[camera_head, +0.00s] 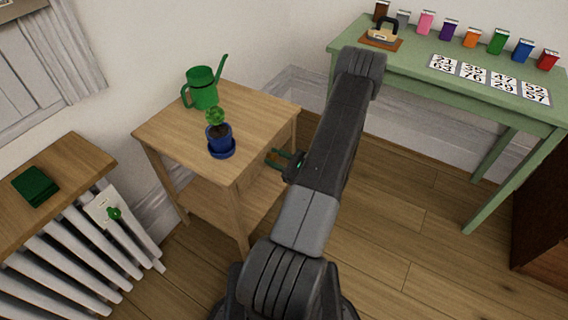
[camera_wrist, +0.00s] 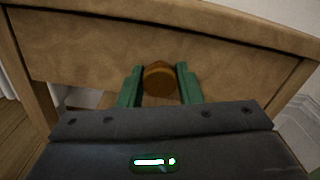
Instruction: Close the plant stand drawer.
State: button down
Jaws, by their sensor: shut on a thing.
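The wooden plant stand (camera_head: 258,112) stands left of centre in the head view, with its drawer side facing my arm. In the wrist view the drawer front (camera_wrist: 90,48) fills the upper part, with a round brown knob (camera_wrist: 160,78) at its middle. My gripper (camera_head: 284,158) is at this side of the stand. Its green fingers stand on both sides of the knob in the wrist view (camera_wrist: 160,86), shut on it. My arm hides part of the stand's right side, and how far the drawer stands out cannot be told.
A green watering can (camera_head: 204,90) and a potted plant in a blue pot (camera_head: 220,140) stand on the plant stand. A white radiator (camera_head: 85,250) is at left. A green table (camera_head: 450,70) with cards and several small boxes is at right. Floor is clear between them.

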jog(key=shift+w+a, duration=0.1)
jog(key=c, duration=1)
grip_release()
jog(key=shift+c, duration=0.2)
jog(key=v, duration=1.4)
jog(key=shift+p, duration=0.45)
jog(key=shift+w+a, duration=0.1)
jog(key=shift+a, duration=0.05)
